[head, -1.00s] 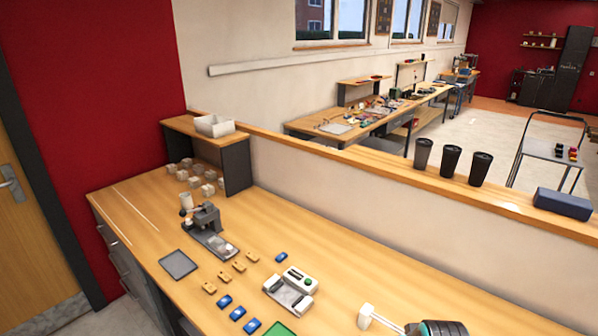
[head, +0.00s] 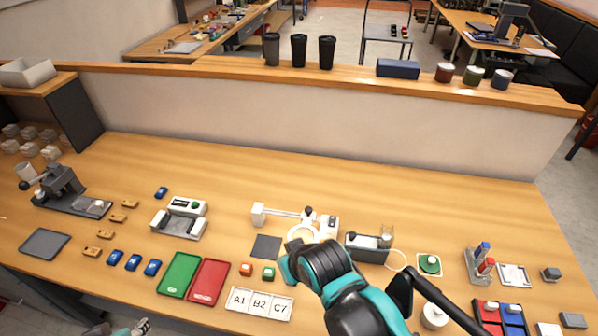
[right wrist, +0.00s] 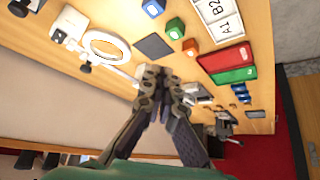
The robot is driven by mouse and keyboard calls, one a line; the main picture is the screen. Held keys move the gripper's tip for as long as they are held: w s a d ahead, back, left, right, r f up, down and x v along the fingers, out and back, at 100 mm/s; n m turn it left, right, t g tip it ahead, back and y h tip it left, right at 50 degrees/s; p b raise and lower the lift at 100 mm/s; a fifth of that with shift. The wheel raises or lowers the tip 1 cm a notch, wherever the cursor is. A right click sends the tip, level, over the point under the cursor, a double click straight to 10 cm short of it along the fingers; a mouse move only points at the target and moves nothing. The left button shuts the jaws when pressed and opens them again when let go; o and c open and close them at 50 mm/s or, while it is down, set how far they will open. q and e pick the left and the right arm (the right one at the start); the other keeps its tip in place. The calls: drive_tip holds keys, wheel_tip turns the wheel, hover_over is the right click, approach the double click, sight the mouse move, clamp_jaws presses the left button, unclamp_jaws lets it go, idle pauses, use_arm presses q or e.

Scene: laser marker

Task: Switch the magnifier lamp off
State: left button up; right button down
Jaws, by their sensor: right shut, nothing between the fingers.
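The magnifier lamp has a white ring head (head: 302,235), a jointed white arm (head: 285,211) with a dark knob, and a white base (head: 328,226). In the right wrist view the ring (right wrist: 105,46) and base (right wrist: 72,24) lie at the upper left. I cannot tell whether it is lit. My right gripper (right wrist: 164,80) is shut and empty, just beyond the ring in that view, overlapping the arm's far end; contact cannot be told. In the head view my right forearm hides this gripper. A small piece of my left gripper (head: 138,327) shows at the bottom edge; its jaws are unclear.
Near the lamp lie a dark square pad (head: 266,247), an orange block (head: 246,269), a green block (head: 268,273), and a white letter tray (head: 260,303). Red (head: 209,282) and green (head: 180,275) trays are left. A grey fixture (head: 368,247) stands right. The back bench strip is clear.

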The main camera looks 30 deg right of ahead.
drive_tip(key=w+d+r+n+g+h+p, duration=0.1)
drive_tip(key=w+d+r+n+g+p, duration=0.25)
drive_tip(key=w+d+r, duration=0.35)
drive_tip(key=n+g+p, duration=0.2)
drive_tip(key=n+p, duration=0.1)
drive_tip(key=n, duration=0.3)
hover_over(332, 218)
drive_tip(key=s+a, duration=0.2)
drive_tip(key=f, duration=0.1)
drive_tip(key=shift+d+f+n, duration=0.1)
drive_tip(key=shift+d+n, duration=0.1)
drive_tip(key=shift+n, duration=0.05)
drive_tip(key=shift+f, duration=0.1)
drive_tip(key=f+b, duration=0.1)
drive_tip(key=f, duration=0.3)
drive_tip(key=w+d+f+b, duration=0.1)
drive_tip(key=f+b, duration=0.1)
drive_tip(key=f, duration=0.3)
drive_tip(key=f+b, duration=0.1)
drive_tip(key=f, duration=0.3)
drive_tip(key=shift+w+d+f+b, duration=0.2)
drive_tip(key=shift+w+f+b, duration=0.05)
drive_tip(key=shift+f+b, duration=0.1)
